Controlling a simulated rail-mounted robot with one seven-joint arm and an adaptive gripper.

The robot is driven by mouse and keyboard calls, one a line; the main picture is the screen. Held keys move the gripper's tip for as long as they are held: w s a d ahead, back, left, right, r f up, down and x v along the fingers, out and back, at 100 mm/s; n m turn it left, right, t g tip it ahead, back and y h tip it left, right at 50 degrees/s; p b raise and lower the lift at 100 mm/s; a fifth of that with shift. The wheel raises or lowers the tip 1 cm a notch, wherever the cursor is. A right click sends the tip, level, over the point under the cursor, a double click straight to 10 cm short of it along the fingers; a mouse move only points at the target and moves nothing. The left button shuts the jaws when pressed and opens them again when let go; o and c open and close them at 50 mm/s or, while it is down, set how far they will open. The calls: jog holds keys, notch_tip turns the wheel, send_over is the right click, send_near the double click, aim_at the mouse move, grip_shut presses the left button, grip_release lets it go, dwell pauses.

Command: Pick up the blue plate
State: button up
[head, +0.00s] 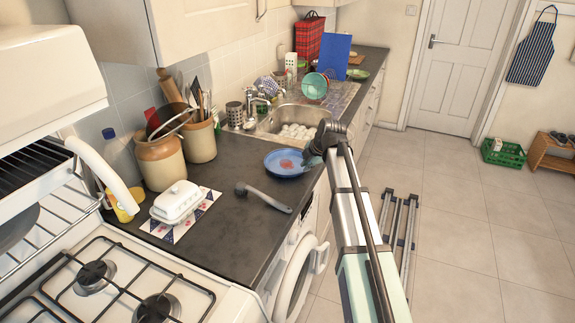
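The blue plate (278,168) lies on the dark counter in front of the sink, close to the counter's front edge. My gripper (308,160) is at the plate's right rim, reaching in from the right. The dark fingers are small and partly hidden by my arm, so I cannot tell whether they are open or shut, or whether they touch the rim. The plate looks flat on the counter.
A dark brush (263,197) and a white butter dish (176,204) lie on the counter left of the plate. Behind are two crocks (160,162) and the sink (291,117) with white items. Below is the washer (294,283). The floor right of my arm is largely clear.

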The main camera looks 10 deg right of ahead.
aim_at(303, 177)
jog(key=shift+p+x, duration=0.85)
jog(key=shift+x, duration=1.55)
grip_shut()
jog(key=shift+r, duration=0.1)
